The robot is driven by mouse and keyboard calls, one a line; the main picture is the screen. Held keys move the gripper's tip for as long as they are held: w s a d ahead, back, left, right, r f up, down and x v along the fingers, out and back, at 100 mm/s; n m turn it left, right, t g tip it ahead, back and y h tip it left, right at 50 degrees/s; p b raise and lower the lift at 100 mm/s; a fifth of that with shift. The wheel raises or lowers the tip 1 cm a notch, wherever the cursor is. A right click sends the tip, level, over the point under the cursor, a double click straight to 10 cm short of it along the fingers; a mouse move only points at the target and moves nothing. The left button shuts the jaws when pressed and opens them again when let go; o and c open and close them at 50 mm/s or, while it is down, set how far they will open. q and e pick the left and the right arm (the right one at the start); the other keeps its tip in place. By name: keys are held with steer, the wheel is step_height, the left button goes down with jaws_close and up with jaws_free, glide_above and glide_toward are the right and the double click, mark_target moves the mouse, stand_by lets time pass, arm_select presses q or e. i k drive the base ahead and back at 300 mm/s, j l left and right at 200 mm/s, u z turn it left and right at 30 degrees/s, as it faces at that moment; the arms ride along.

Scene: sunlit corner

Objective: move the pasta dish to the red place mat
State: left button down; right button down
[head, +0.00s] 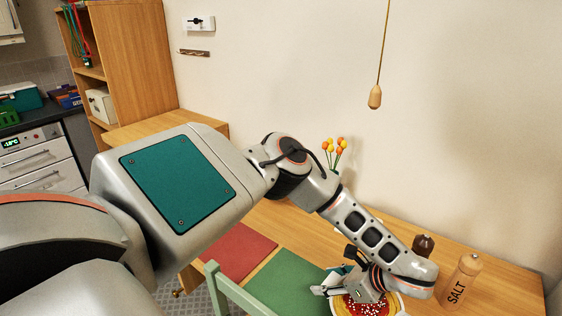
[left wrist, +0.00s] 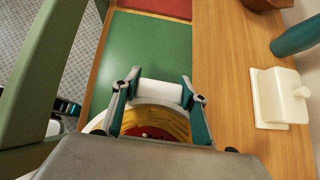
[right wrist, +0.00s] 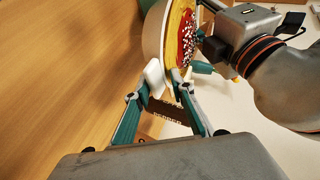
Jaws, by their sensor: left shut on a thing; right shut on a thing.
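The pasta dish (head: 393,302), a pale round dish with yellow pasta, red sauce and white crumbs, is at the bottom of the head view, partly hidden by my left gripper (head: 350,284). In the left wrist view my left gripper (left wrist: 160,88) is shut on the dish's white handle (left wrist: 160,91). In the right wrist view my right gripper (right wrist: 166,88) is shut on the opposite handle (right wrist: 154,76). I cannot tell whether the dish is clear of the table. The red place mat (head: 236,251) lies flat and empty, left of the green mat (head: 280,280).
A green chair (head: 230,292) stands at the near table edge by the mats. A salt mill (head: 461,279) and dark pepper mill (head: 423,246) stand right of the dish. Flowers (head: 335,150) stand behind my arm. A white lidded dish (left wrist: 279,98) sits beside the mats.

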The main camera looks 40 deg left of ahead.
mark_target(227, 244)
steer(key=j+u, duration=0.1)
steer(key=j, duration=2.2)
